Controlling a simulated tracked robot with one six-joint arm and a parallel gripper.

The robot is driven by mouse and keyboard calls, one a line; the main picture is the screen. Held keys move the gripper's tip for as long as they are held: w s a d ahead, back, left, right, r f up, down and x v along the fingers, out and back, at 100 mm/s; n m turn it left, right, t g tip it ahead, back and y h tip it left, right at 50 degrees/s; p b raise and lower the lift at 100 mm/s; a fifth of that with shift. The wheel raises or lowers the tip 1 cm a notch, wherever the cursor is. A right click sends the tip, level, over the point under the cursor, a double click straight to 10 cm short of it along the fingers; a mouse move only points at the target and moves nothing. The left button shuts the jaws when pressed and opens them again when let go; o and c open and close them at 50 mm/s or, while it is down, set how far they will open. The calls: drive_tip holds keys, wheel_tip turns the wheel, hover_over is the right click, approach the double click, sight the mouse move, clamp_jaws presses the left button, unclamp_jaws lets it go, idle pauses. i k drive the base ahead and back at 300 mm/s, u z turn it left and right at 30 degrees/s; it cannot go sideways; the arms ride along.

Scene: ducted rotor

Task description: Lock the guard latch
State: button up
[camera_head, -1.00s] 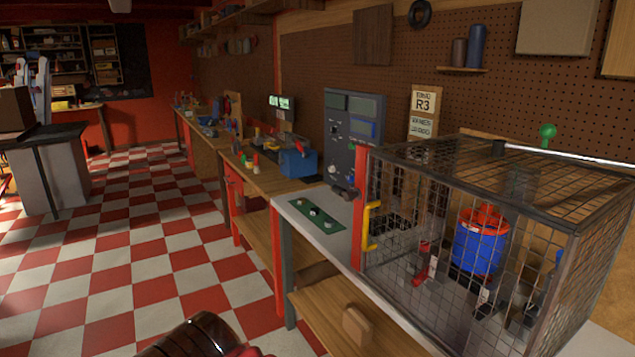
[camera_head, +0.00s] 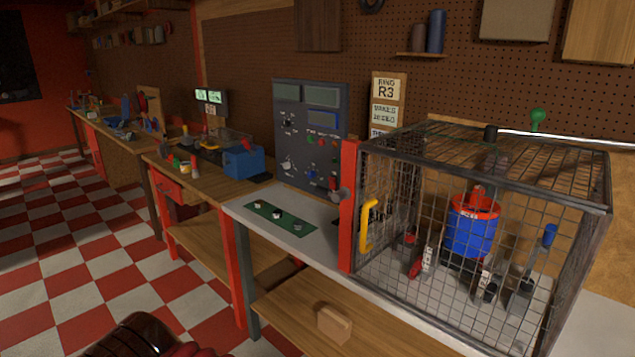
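The wire-mesh guard (camera_head: 480,150) stands on the bench at the right and encloses a blue and red ducted rotor (camera_head: 472,228). Its front mesh panel appears closed, with a yellow handle (camera_head: 368,226) at its left edge. A red upright post (camera_head: 349,215) stands beside that edge, with a small grey knob-like part (camera_head: 341,195) on it. I cannot tell whether this part is the latch or how the latch is set. My gripper's fingers do not show; only a dark ribbed part with red, likely my arm, is at the bottom edge.
A grey control panel (camera_head: 310,135) stands behind the bench, left of the guard. A green strip with knobs (camera_head: 280,218) lies on the pale bench top. A wooden block (camera_head: 334,324) sits on the lower shelf. The checkered floor (camera_head: 95,265) at left is clear.

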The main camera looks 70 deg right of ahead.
sight(327, 193)
drive_tip(key=z, duration=0.35)
drive_tip(key=i, duration=0.6)
drive_tip(key=z, duration=0.65)
drive_tip(key=i, duration=0.45)
drive_tip(key=z, duration=0.4)
